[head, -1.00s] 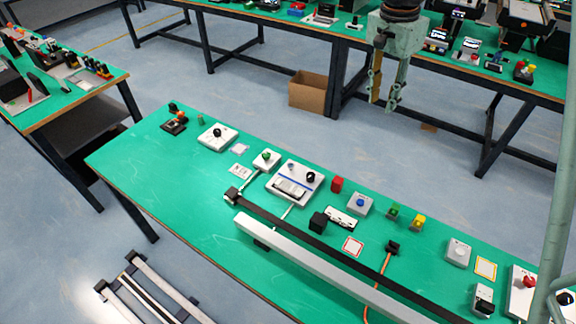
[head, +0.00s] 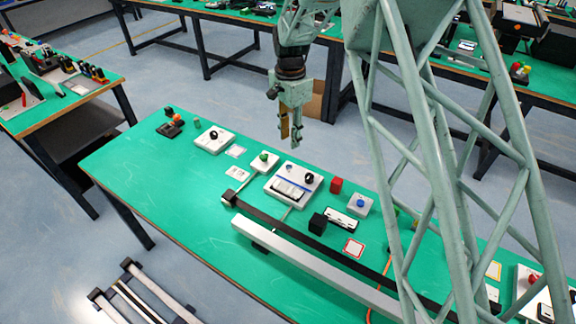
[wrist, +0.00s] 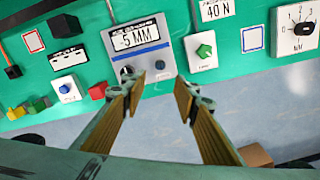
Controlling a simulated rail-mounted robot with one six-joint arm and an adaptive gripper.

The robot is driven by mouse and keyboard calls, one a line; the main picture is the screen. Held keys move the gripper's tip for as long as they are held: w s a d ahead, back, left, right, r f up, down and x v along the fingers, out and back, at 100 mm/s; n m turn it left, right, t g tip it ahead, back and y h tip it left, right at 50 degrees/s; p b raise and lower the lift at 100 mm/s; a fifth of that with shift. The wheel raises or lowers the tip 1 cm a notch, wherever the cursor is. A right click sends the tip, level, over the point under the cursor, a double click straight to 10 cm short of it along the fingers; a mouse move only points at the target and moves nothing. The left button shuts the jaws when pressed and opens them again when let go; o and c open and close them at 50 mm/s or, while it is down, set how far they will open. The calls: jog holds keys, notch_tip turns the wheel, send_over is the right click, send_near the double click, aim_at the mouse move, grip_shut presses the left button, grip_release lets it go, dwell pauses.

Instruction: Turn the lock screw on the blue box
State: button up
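No wholly blue box shows. A pale box with a blue band (head: 270,192) lies on the green bench, with a "-5 MM" display in the wrist view (wrist: 112,57). It carries a black knob (wrist: 127,72) and a small blue-grey knob (wrist: 160,64) on its edge nearest my gripper. A separate white box has a blue hexagonal knob (wrist: 66,88), which also shows in the head view (head: 360,203). My gripper (head: 291,136) is open and empty, beyond the bench's far edge and above the banded box. In the wrist view my fingertips (wrist: 160,95) stand apart, not touching either knob.
A green-knob box (wrist: 203,50) and a dial box (wrist: 297,30) lie to one side of the banded box; a red block (head: 336,185) and black block (head: 318,223) to the other. A dark conveyor rail (head: 300,238) runs along the bench.

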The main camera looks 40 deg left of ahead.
aim_at(290, 166)
dwell(0.4)
jog(key=shift+f+b, duration=0.8)
jog(key=shift+f, duration=6.1)
jog(key=c, duration=0.8)
